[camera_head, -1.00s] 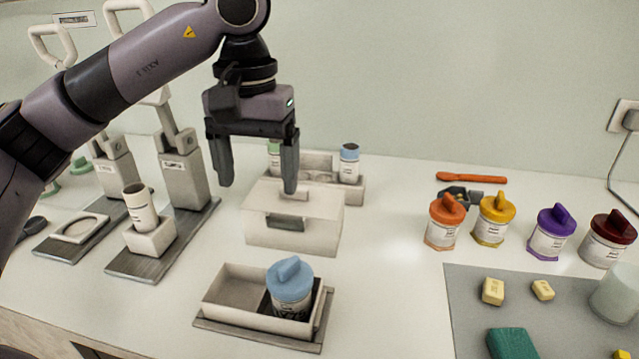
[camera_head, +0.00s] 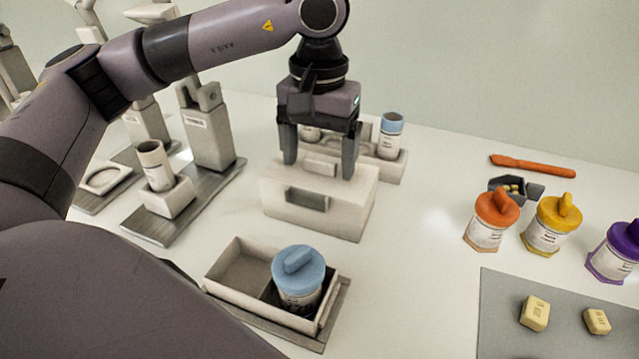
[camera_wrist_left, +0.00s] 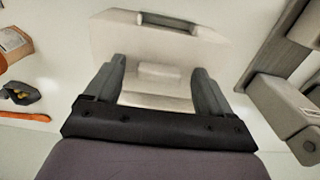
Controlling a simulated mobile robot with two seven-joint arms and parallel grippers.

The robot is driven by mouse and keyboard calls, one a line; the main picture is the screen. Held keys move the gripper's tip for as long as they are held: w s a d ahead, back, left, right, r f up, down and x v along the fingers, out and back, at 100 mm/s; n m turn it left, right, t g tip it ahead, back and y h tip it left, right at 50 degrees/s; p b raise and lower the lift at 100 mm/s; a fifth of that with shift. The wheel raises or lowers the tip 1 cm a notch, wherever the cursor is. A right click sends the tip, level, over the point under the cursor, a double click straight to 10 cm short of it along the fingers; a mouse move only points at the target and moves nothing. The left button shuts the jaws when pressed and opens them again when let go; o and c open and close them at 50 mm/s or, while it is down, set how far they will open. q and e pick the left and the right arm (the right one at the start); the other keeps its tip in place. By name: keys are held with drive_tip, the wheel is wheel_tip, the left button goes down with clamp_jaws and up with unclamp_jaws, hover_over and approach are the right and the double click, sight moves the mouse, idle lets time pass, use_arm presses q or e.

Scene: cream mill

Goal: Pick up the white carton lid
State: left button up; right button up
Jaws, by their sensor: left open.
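The white carton (camera_head: 327,217) stands closed near the middle of the counter, with a dark slot in its front. Its white lid (camera_head: 350,178) is on top and has a small raised block handle (camera_head: 320,164). My left gripper (camera_head: 319,168) is open above the lid, one finger on each side of the handle. In the left wrist view the lid (camera_wrist_left: 200,50) lies below and the handle (camera_wrist_left: 159,74) shows between the two open fingers (camera_wrist_left: 160,88). I cannot tell whether the fingers touch the lid. My right gripper is not in view.
A white tray (camera_head: 228,272) holding a blue-lidded jar (camera_head: 298,275) is in front of the carton. Presses (camera_head: 208,135) stand at left. A rack with a blue-capped vial (camera_head: 390,135) is close behind. Orange (camera_head: 490,222) and yellow (camera_head: 552,225) jars stand right, with clear counter between.

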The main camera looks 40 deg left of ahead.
use_arm(q)
drive_tip(key=shift+f, duration=0.2)
drive_tip(key=c, duration=1.4)
